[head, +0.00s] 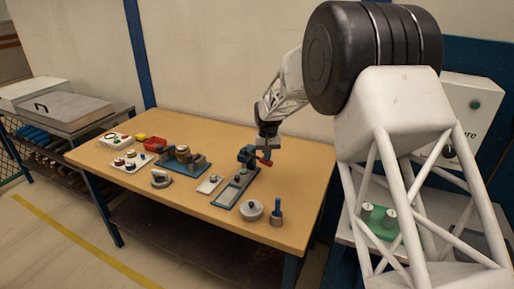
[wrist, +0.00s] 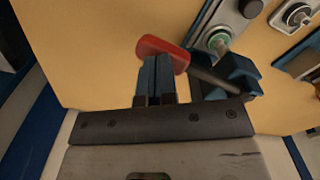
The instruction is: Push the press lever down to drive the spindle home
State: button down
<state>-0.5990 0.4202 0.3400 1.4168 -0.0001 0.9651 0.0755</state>
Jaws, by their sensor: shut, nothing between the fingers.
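The press (head: 247,154) is a dark teal body on a grey-blue base plate (head: 226,197), near the right part of the table. Its lever has a red grip (head: 265,162), which also shows in the wrist view (wrist: 150,45), with a dark rod (wrist: 212,79) running to the teal press body (wrist: 238,72). My gripper (head: 268,152) is right at the red grip. In the wrist view its blue-grey fingers (wrist: 155,66) are shut and overlap the grip; whether they touch it I cannot tell. A pale green round part (wrist: 218,41) shows beside the press; the spindle is not clearly seen.
The wooden table (head: 300,190) holds a round metal part (head: 251,211) and a blue-handled tool (head: 277,213) in front of the press. A small pale plate (head: 209,184), a blue fixture (head: 182,162) and a red bin (head: 155,144) stand to the left.

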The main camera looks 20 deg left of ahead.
notch_tip(320, 180, up, 12)
jog(key=shift+r, duration=0.25)
dwell(1.6)
dwell(0.5)
jog(key=s+d+r+m, duration=0.1)
jog(key=s+d+r, duration=0.35)
jog(key=d, duration=0.65)
jog(key=s+d+r+m+t, duration=0.1)
jog(key=s+d+r, duration=0.4)
jog(key=d, duration=0.6)
jog(key=s+d+r+m, duration=0.1)
jog(key=s+d+r, duration=0.3)
jog(key=s+d, duration=0.5)
jog(key=s+d+m+t, duration=0.1)
jog(key=s+d+m, duration=0.1)
jog(key=s+d, duration=1.2)
jog(key=s+d+f, duration=0.3)
jog(key=s+d, duration=0.1)
jog(key=s, duration=0.4)
jog(key=s+d+f+m, duration=0.1)
jog(key=s+d+f, duration=0.3)
jog(key=s, duration=0.4)
jog(key=shift+d+t, duration=0.3)
jog(key=shift+d, duration=0.1)
